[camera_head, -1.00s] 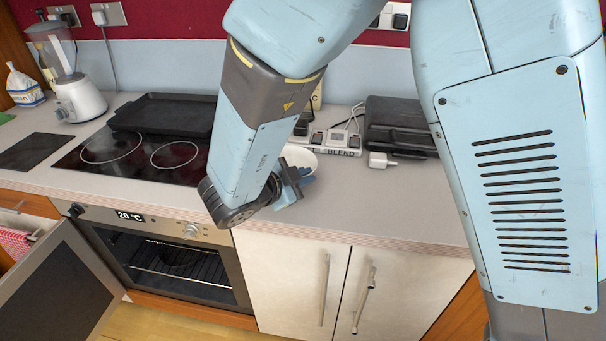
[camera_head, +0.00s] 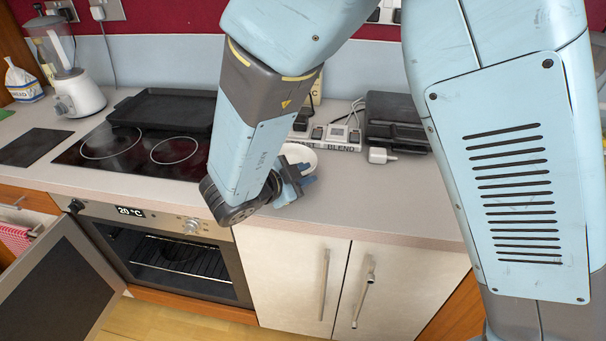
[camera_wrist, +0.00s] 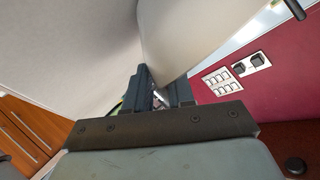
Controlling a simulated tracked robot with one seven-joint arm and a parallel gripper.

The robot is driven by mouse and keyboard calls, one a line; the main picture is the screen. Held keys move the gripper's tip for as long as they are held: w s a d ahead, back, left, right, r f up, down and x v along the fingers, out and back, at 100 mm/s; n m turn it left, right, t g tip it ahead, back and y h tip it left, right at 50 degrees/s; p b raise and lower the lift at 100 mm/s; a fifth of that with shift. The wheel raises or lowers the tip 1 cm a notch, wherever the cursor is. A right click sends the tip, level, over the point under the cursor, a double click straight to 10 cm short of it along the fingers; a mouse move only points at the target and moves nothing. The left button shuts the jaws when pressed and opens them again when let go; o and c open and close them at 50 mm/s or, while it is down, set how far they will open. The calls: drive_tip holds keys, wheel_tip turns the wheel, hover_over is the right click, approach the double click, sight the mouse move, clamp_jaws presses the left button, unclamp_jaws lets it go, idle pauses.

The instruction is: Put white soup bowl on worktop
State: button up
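The white soup bowl (camera_wrist: 190,35) fills the top middle of the wrist view, its lower edge between my two dark fingers. My gripper (camera_wrist: 162,88) appears shut on this edge. In the head view, the bowl (camera_head: 303,156) shows as a small white curve behind my arm, with my gripper (camera_head: 292,187) at its near side. My forearm covers part of it there. The bowl is at or just above the worktop (camera_head: 350,205); I cannot tell whether it touches.
A black grill (camera_head: 397,122), a white plug (camera_head: 378,156) and letter blocks (camera_head: 338,140) stand behind and right of the bowl. The hob (camera_head: 130,150) with a black tray (camera_head: 165,108) lies left. The front right worktop is clear. The oven door (camera_head: 60,285) hangs open.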

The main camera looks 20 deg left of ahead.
drive_tip(key=shift+o, duration=1.4)
drive_tip(key=v, duration=1.3)
drive_tip(key=shift+s+a, duration=0.25)
drive_tip(key=shift+s, duration=0.05)
drive_tip(key=shift+r, duration=0.1)
clamp_jaws()
drive_tip(key=shift+w, duration=0.1)
